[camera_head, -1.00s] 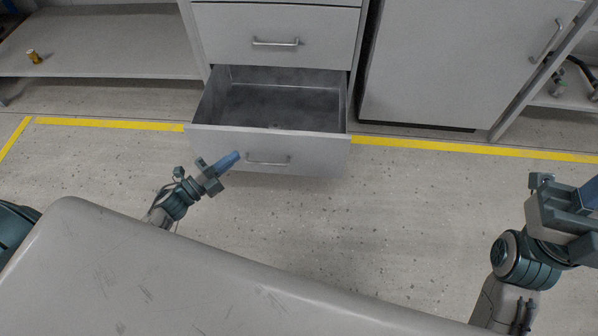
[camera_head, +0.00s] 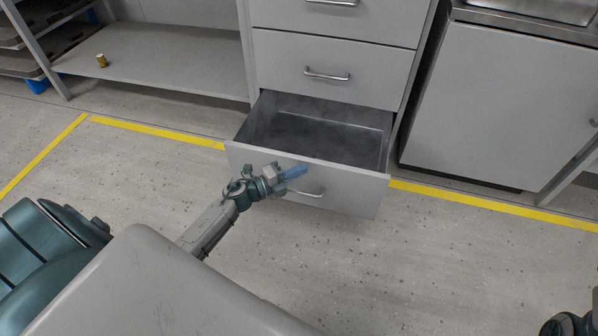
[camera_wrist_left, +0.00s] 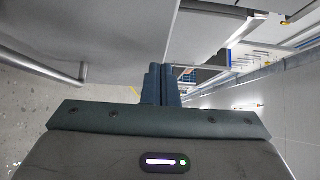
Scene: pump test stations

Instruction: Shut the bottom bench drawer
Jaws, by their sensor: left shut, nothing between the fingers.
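The bottom bench drawer (camera_head: 345,188) stands pulled out and open in the head view, its empty grey inside showing. Its bar handle (camera_head: 316,194) is on the front panel, partly behind my gripper. My left gripper (camera_head: 303,170) is shut and empty, its blue fingertips in front of the drawer's front panel, near the upper edge and above the handle. I cannot tell whether they touch it. In the left wrist view the closed fingers (camera_wrist_left: 162,84) point at a grey panel edge, with a bar handle (camera_wrist_left: 42,66) to the left.
Closed drawers (camera_head: 335,68) are above the open one. A grey cabinet (camera_head: 500,105) stands to the right, and a low shelf (camera_head: 170,65) with a small brass-coloured cylinder (camera_head: 102,60) to the left. Yellow tape (camera_head: 160,132) marks the floor, clear in front of the drawer.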

